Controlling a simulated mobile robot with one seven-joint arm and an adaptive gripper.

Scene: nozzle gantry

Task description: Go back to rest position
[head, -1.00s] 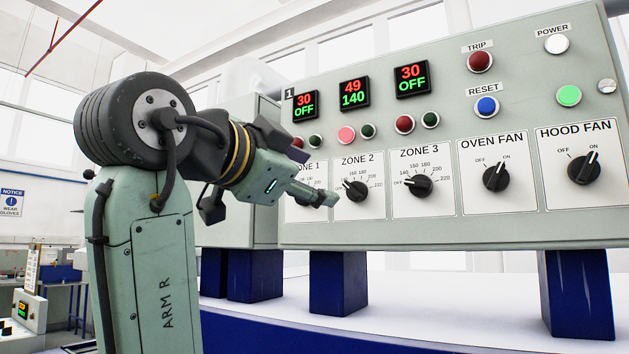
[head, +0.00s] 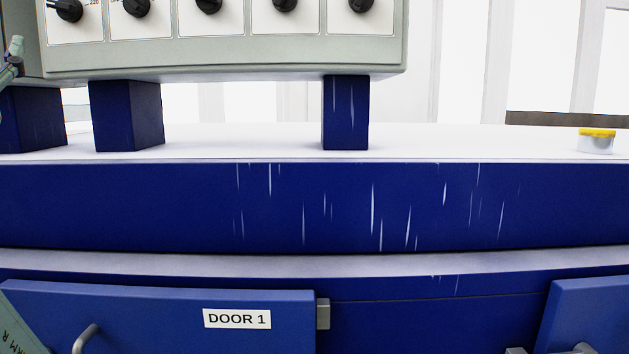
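Only a small pale green part of my gripper (head: 14,60) shows at the far left edge of the head view, beside the lower left of the control panel. The rest of it is cut off, so I cannot tell whether its fingers are open or shut, and I see nothing held. A green corner of my arm, with part of its lettering, shows at the lower left. The grey control panel (head: 230,58) is cut off by the top edge. Several black knobs (head: 208,5) show only in part, and their titles are out of view.
The panel stands on blue legs (head: 345,115) on a white worktop (head: 440,140). A clear jar with a yellow lid (head: 597,141) stands at the right. Below is a scratched blue front (head: 330,205) and a blue door labelled DOOR 1 (head: 160,310), with a handle (head: 86,338).

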